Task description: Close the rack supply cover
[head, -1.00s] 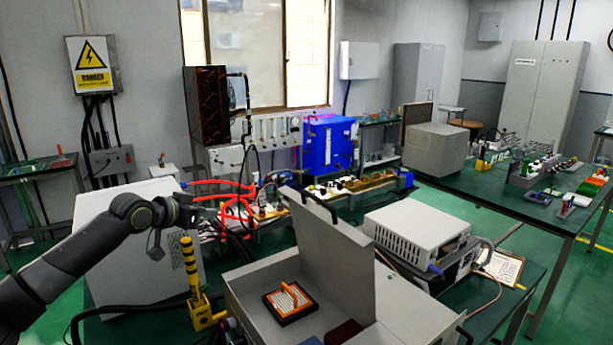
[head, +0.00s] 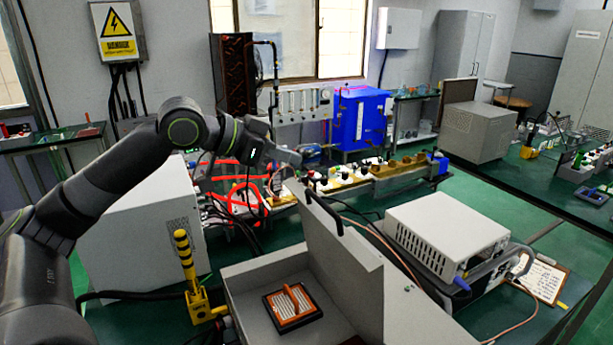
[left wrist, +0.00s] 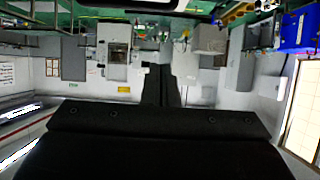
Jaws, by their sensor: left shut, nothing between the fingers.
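The rack supply is a grey open-topped box (head: 243,286) at the bottom centre of the head view. Its cover (head: 345,262) stands raised, with a black handle (head: 324,211) near its upper edge. Inside lies a black-framed panel with an orange bar (head: 292,306). My left gripper (head: 294,158) is shut and empty, above and behind the cover's upper left edge, apart from the handle in the picture. Its closed dark fingers also show in the left wrist view (left wrist: 161,84), where the room appears upside down. My right gripper is out of view.
A white instrument (head: 445,235) stands right of the cover on the green bench, beside a clipboard (head: 542,277). A yellow-black post (head: 186,258) stands left of the box. A large pale cabinet (head: 140,225) sits behind it. Red tubing (head: 237,177) and cables lie behind the gripper.

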